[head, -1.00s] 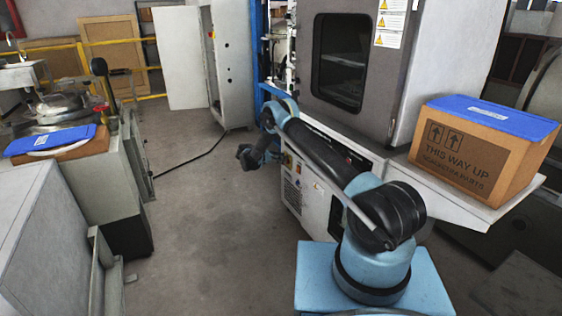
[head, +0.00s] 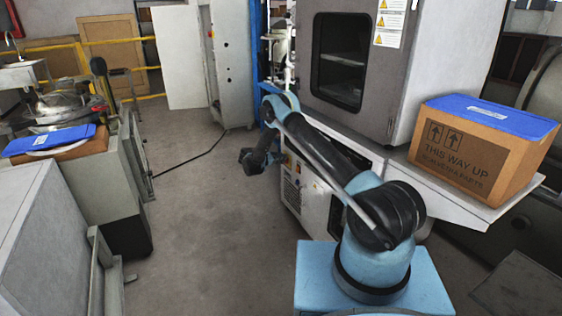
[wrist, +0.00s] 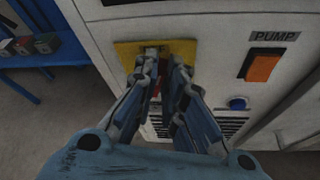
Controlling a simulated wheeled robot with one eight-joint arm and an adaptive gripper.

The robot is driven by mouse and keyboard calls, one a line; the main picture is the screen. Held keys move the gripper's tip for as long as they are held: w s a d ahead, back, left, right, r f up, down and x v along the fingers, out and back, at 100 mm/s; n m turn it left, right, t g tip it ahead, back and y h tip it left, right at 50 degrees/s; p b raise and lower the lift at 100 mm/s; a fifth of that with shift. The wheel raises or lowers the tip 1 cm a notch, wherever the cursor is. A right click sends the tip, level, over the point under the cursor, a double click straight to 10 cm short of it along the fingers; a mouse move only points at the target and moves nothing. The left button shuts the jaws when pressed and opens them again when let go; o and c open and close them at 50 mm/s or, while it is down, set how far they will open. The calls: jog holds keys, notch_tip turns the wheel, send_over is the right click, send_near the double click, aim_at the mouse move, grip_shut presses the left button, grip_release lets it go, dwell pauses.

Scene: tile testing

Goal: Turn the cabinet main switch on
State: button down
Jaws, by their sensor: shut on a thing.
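The main switch shows in the wrist view as a yellow plate (wrist: 126,53) on the pale cabinet front, with a red part (wrist: 157,87) partly visible between my fingers. My gripper (wrist: 165,64) is in front of the plate, its fingers closed around the switch handle. The fingers hide most of the handle, so its exact angle cannot be read. In the head view my gripper (head: 253,161) is low beside the lower left side of the cabinet (head: 398,70), and the switch is hidden there.
An orange rocker switch (wrist: 263,68) under a PUMP label and a blue button (wrist: 238,103) are right of the plate. A cardboard box (head: 480,150) sits on the cabinet's side shelf (head: 470,207).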

jog(key=m+t, duration=0.1)
jog(key=m, duration=0.1)
jog(key=s+f+m+t, duration=0.1)
jog(key=m+t, duration=0.1)
jog(key=m, duration=0.1)
jog(key=d+f+m+t, duration=0.1)
jog(key=m, duration=0.2)
jog(key=shift+s+d+t+y, duration=0.1)
jog(key=shift+s+t+y, duration=0.15)
jog(key=shift+t+y, duration=0.15)
jog(key=shift+f, duration=0.1)
dwell(0.4)
jog(key=c, duration=1.7)
grip_release()
jog(key=v, duration=1.2)
jog(key=shift+f, duration=0.1)
